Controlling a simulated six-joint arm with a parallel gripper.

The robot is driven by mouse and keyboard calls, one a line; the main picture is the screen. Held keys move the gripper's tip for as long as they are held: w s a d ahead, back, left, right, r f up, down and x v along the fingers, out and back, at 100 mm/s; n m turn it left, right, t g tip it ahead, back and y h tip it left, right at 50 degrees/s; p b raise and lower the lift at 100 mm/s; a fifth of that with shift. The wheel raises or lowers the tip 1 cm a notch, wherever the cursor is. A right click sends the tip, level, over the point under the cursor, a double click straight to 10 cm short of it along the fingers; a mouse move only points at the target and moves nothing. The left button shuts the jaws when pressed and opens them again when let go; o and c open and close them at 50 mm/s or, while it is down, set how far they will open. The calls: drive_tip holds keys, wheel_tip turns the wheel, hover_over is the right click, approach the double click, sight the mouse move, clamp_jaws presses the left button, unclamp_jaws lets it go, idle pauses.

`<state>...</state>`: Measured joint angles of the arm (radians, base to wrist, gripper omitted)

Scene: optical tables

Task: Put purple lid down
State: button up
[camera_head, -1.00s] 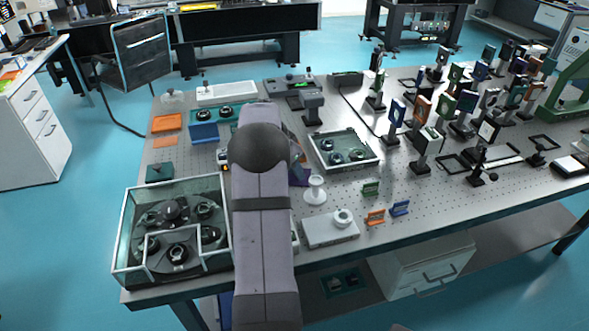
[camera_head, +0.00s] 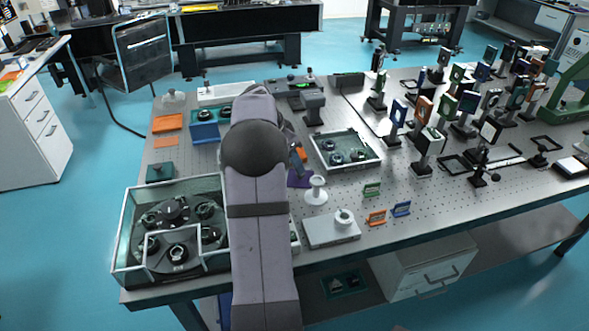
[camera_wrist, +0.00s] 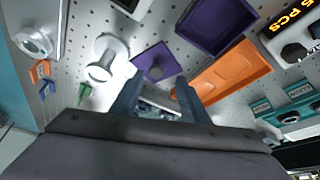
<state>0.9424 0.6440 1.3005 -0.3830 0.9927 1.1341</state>
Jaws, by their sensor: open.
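The purple lid (camera_wrist: 153,62) is a flat purple square with a small dark round knob. It lies on the perforated table top in the wrist view, just beyond my fingertips. In the head view the purple lid (camera_head: 299,179) shows to the right of my arm, partly covered by it. My gripper (camera_wrist: 158,86) is open, with its two fingers apart and nothing seen held between them. The knob appears near the gap between the fingertips, apart from both. In the head view my gripper is mostly hidden behind my arm.
A white spool-shaped post (camera_wrist: 103,60) stands close left of the lid. A purple open tray (camera_wrist: 217,24) and an orange tray (camera_wrist: 230,73) lie to the right. A glass-walled tray (camera_head: 345,152) stands right of my arm. Small orange and blue holders (camera_head: 401,209) sit near the front edge.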

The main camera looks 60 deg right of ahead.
drive_tip(key=v, duration=0.7)
drive_tip(key=shift+r, duration=0.25)
drive_tip(key=shift+w+a, duration=0.1)
drive_tip(key=shift+w, duration=0.05)
